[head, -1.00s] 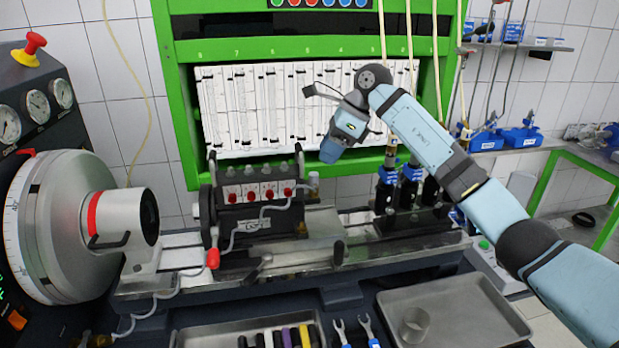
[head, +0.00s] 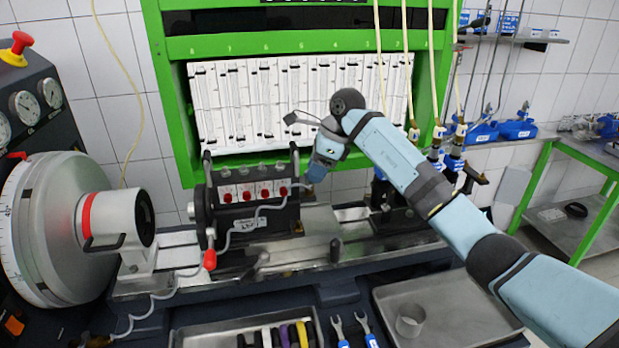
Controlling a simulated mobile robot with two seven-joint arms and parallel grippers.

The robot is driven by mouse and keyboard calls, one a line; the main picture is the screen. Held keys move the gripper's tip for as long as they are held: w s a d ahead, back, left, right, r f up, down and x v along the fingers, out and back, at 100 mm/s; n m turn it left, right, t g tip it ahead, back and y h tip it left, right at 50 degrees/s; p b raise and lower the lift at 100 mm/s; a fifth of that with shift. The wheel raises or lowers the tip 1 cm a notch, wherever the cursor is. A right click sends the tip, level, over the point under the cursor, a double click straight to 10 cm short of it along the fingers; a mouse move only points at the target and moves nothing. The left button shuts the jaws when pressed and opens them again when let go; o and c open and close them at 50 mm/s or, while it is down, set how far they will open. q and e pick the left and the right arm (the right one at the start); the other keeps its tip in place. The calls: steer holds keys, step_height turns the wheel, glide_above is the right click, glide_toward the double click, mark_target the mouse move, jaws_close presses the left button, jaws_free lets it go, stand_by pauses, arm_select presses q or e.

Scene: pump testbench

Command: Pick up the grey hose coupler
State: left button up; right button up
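A thin grey hose (head: 240,233) loops over the front of the black pump (head: 258,212) and runs up to the pump's right end. The grey coupler cannot be made out clearly; a small pale grey piece seen earlier at that end is now mostly hidden by my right gripper. My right gripper (head: 316,173) points down with its blue tip beside the upper right end of the pump. Whether its fingers are apart, or touch anything, cannot be told. My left gripper is out of view.
Several red fittings (head: 265,193) line the pump's front. A red-ended lever (head: 210,259) is at its left. A grey drive wheel (head: 45,235) stands at far left. The green bench frame (head: 168,95) is behind. A metal tray (head: 455,312) holding a cup (head: 410,322) is at front right.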

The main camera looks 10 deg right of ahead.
mark_target(312, 185)
steer(key=shift+x, duration=1.5)
jaws_close()
step_height(312, 185, up, 20)
steer(key=b, duration=0.2)
steer(key=shift+r+b, duration=0.15)
steer(key=shift+b, duration=0.15)
steer(key=shift+a+r, duration=0.2)
steer(key=shift+a, duration=0.05)
